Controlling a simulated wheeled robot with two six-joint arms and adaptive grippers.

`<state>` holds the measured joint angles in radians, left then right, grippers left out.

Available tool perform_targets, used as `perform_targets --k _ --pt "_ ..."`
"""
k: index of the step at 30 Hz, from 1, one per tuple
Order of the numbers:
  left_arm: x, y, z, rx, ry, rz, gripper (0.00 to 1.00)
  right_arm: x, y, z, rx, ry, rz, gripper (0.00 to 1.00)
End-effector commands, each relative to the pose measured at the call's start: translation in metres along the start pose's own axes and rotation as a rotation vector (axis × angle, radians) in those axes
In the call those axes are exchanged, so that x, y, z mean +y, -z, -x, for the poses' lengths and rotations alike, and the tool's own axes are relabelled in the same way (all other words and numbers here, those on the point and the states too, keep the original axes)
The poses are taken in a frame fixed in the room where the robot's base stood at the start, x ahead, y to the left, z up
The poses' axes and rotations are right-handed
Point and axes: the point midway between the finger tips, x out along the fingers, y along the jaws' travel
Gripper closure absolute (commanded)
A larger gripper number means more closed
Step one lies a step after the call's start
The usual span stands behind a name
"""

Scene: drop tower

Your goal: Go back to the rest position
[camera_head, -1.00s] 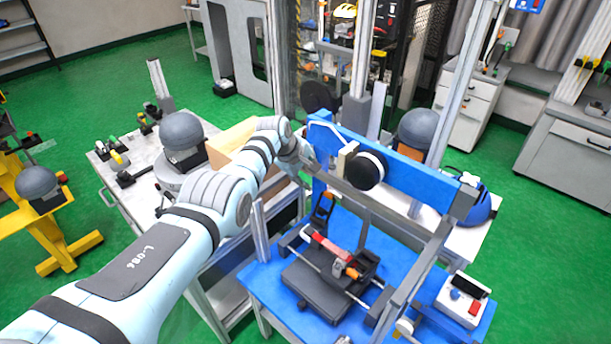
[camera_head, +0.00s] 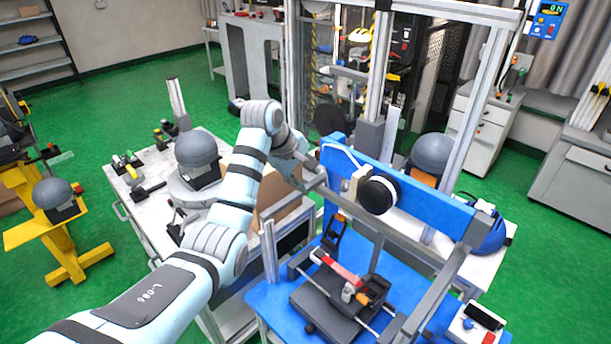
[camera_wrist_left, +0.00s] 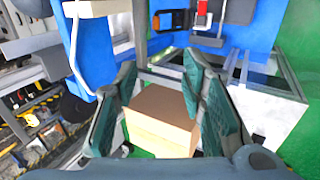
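My left gripper (camera_wrist_left: 160,68) is open, with its two green-grey fingers spread apart in the left wrist view. A brown cardboard box (camera_wrist_left: 160,120) shows between and beyond the fingers, and I see no grip on it. In the head view my left arm reaches up over the grey table, its wrist just left of the blue beam (camera_head: 425,200) of the drop tower. The gripper's fingers are hard to make out there. My right gripper is in neither view.
The drop tower's blue base holds a black fixture with a red bar (camera_head: 338,266). A control box (camera_head: 476,328) stands at the right. A grey helmet (camera_head: 196,149) sits on the grey table (camera_head: 130,205). Green floor (camera_head: 110,100) is open at the left.

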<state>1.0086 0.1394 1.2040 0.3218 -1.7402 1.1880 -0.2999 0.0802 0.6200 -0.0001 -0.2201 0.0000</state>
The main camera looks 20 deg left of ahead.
Motion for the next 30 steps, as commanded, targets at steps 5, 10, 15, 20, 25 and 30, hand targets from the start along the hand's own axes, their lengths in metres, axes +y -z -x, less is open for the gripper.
perform_targets --k 5,10,15,20,25,30 --pt "0.000 0.000 0.000 0.000 0.000 0.000 0.63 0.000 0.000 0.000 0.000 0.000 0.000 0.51" --pt "0.001 0.000 0.000 0.001 -0.002 -0.017 0.63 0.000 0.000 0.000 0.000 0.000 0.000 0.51" --pt "0.053 0.039 -0.006 0.203 -0.223 -0.348 0.63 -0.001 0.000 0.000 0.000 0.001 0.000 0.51" --pt "-0.038 0.065 -0.143 0.424 -0.161 -0.762 0.63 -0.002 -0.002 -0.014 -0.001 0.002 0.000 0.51" --pt "-0.197 0.036 -0.249 0.422 -0.001 -1.022 0.63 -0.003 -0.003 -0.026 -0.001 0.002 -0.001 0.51" --pt "-0.373 -0.019 -0.306 0.306 0.144 -1.186 0.63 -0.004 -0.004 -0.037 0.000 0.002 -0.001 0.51"
